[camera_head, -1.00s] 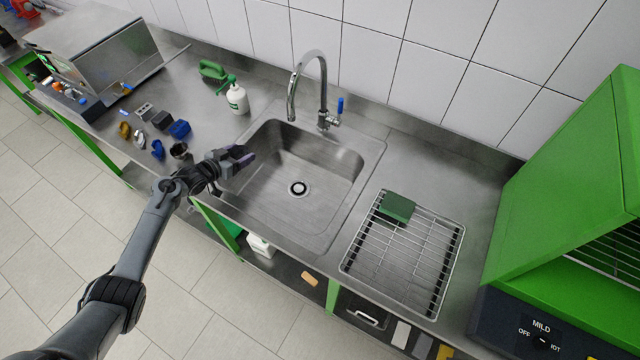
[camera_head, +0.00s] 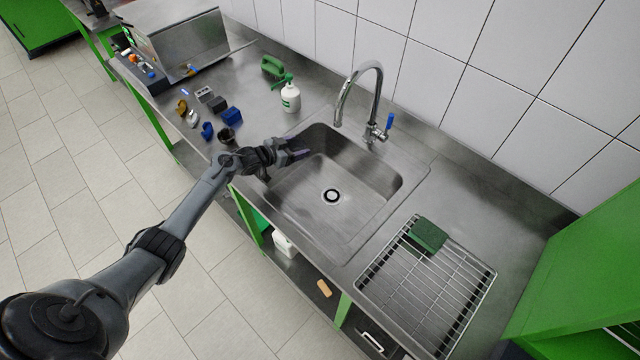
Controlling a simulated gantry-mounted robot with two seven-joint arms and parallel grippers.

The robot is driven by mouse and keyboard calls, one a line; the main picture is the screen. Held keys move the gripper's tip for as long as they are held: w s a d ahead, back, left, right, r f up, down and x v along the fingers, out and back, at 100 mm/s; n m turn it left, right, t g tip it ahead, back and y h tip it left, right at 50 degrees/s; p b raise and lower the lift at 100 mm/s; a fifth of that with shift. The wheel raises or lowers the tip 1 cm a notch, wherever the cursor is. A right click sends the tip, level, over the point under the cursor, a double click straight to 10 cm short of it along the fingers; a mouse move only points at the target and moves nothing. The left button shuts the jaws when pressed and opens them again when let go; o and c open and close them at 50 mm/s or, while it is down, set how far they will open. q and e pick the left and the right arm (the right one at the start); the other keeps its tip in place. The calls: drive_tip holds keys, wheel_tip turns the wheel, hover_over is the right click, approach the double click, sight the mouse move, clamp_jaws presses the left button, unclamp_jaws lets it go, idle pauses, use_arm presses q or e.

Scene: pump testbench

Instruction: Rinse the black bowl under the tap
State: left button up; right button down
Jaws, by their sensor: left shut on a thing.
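My left gripper (camera_head: 297,149) reaches in from the left over the left part of the steel sink (camera_head: 345,235). It is shut on a dark thing whose shape is mostly hidden by the gripper; I cannot tell whether it is the black bowl. A small black round vessel (camera_head: 226,134) stands on the counter left of the sink, just behind my left arm. The curved steel tap (camera_head: 376,90) stands at the sink's back edge, right of the gripper. It has a blue lever (camera_head: 389,122). I see no water running. My right gripper is not in view.
A white and green spray bottle (camera_head: 290,97) and a green can (camera_head: 273,67) stand behind the sink's left corner. Several small parts lie left of the sink, including a blue block (camera_head: 231,116). A wire rack (camera_head: 400,299) with a green sponge (camera_head: 428,235) lies to the right.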

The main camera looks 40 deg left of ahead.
use_arm(q)
drive_tip(key=shift+s+d+r+m+y+p, duration=0.1)
drive_tip(key=shift+d+r+m+y+p, duration=0.1)
drive_tip(key=shift+d+m+p, duration=0.15)
drive_tip(key=shift+s+d+r+m+y+p, duration=0.1)
drive_tip(key=shift+d+r+m+y, duration=0.15)
drive_tip(key=shift+d, duration=0.2)
drive_tip(key=shift+s+d+r+m+y, duration=0.1)
drive_tip(key=shift+d+m+y, duration=0.45)
drive_tip(key=shift+d, duration=0.25)
drive_tip(key=shift+s+d+f+m+t+b, duration=0.1)
drive_tip(key=shift+d+f+m+t+b, duration=0.35)
drive_tip(key=shift+d+m+b, duration=0.25)
drive_tip(key=shift+d+y, duration=0.2)
drive_tip(key=shift+y, duration=0.1)
